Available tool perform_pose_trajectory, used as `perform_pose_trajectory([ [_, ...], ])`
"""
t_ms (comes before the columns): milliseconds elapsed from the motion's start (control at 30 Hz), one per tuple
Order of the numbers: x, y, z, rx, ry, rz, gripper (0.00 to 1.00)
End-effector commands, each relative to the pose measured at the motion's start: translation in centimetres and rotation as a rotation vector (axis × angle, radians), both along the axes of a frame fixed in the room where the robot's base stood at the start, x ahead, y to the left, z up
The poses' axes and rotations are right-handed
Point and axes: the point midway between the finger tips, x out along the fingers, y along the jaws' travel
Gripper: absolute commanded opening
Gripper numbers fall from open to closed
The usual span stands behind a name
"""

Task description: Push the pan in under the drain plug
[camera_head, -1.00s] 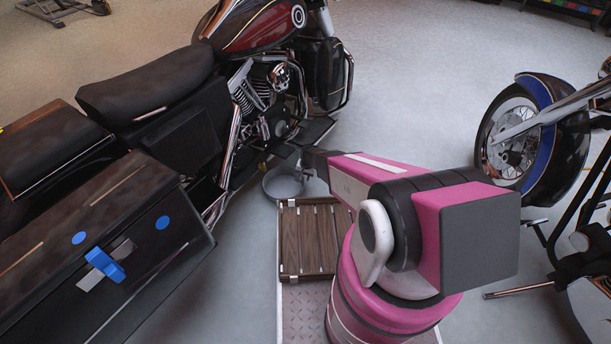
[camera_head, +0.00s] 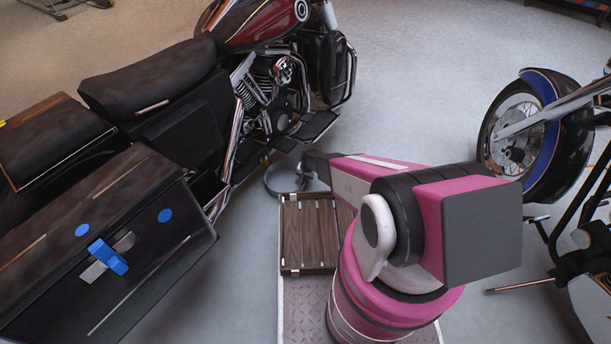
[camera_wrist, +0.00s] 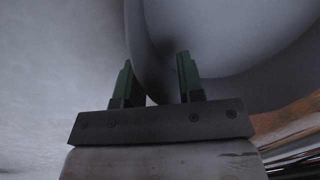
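The pan (camera_head: 284,184) is a round grey pan on the floor beside the dark red motorcycle, by the lower engine and footboard. My gripper (camera_head: 307,172) is low at the pan's right side in the head view, partly hidden by my arm. In the wrist view, the green fingers of my gripper (camera_wrist: 156,62) are apart, with the pan (camera_wrist: 235,45) large just beyond them. Its rim passes behind or between the fingertips; I cannot tell whether they touch. I cannot make out the drain plug; a small yellowish part (camera_head: 263,160) shows above the pan.
The motorcycle (camera_head: 150,80) with black saddlebags fills the left. A wooden slatted platform (camera_head: 312,235) lies in front of the pan. Another motorcycle with a blue-fendered wheel (camera_head: 530,130) stands at right.

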Motion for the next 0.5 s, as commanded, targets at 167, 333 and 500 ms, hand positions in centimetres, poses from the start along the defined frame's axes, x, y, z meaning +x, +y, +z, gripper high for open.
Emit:
perform_pose_trajectory([
  [167,0.02,0.06,-0.51,0.0,-0.001,0.0,0.35],
  [333,0.02,0.06,-0.46,0.0,-0.001,0.0,0.32],
  [500,0.02,0.04,-0.45,0.0,0.0,0.0,0.0],
])
